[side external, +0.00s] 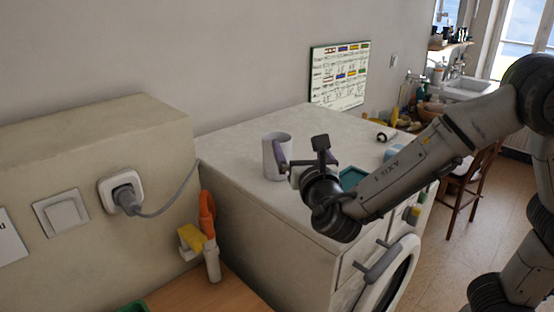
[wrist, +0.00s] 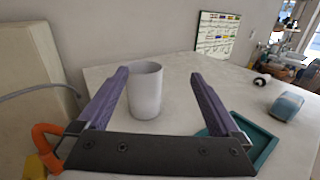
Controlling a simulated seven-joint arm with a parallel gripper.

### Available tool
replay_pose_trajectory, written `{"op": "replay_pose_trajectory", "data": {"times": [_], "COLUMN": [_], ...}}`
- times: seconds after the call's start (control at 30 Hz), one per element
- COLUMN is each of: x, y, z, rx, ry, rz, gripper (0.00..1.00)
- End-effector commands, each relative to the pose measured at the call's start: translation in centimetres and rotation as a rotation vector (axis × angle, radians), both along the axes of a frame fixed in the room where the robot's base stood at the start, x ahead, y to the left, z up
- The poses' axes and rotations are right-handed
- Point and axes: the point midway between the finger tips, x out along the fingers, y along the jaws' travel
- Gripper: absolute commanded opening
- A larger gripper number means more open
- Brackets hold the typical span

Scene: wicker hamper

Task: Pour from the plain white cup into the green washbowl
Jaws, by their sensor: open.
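The plain white cup (side external: 274,160) stands upright on the pale top of the washing machine. In the wrist view the cup (wrist: 146,92) shows between my two purple fingers, nearer the left one, with a gap on each side. Its contents are hidden. My gripper (wrist: 160,76) is open and empty; in the side view it (side external: 304,156) is low over the top, just right of the cup. A teal-green square basin, which looks like the washbowl (side external: 352,177), sits partly hidden behind my arm. In the wrist view the basin (wrist: 264,152) is at lower right, partly behind the right finger.
A light blue object (wrist: 287,104) and a small dark-and-white roll (wrist: 261,80) lie farther right on the top. A chart (side external: 339,75) is against the wall. A plugged-in cord (side external: 165,208) and an orange-handled item (side external: 207,214) are at left. The top behind the cup is clear.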

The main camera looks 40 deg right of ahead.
Motion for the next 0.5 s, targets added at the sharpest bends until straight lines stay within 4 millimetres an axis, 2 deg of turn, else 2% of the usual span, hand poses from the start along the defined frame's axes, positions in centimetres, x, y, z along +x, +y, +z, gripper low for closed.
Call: {"op": "replay_pose_trajectory", "data": {"times": [0.03,0.17,0.27,0.5], "x": [0.2,0.4,1.4,5.2], "y": [1.6,2.8,2.3,-0.2], "z": [-1.4,-2.2,-2.1,-2.1], "rx": [-0.017,-0.027,-0.024,-0.021], "ry": [0.030,0.047,0.044,0.045], "rz": [0.031,0.060,0.059,0.056], "gripper": [1.00,1.00,1.00,1.00]}}
